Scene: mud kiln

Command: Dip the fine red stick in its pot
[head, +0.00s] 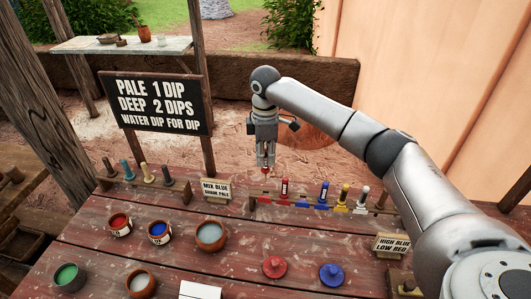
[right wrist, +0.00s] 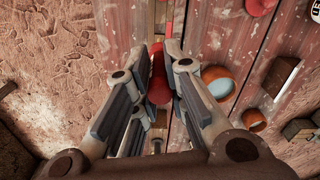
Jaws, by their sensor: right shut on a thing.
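My right gripper (head: 266,166) hangs above the far edge of the table, over the left end of the right-hand rack, pointing down. It is shut on a red stick (right wrist: 158,80), whose red body shows between the fingers in the right wrist view. In the head view only a small red tip (head: 266,173) shows below the fingers. The pot of red paint (head: 119,225) stands on the table to the left, apart from the gripper. My left gripper is not in view.
A pot of blue paint (head: 157,233), a bowl of pale liquid (head: 210,236) and a green pot (head: 69,277) stand nearby. A second red stick (head: 284,187) and other coloured sticks stand in the right-hand rack. A small sign (head: 217,190) stands between the racks.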

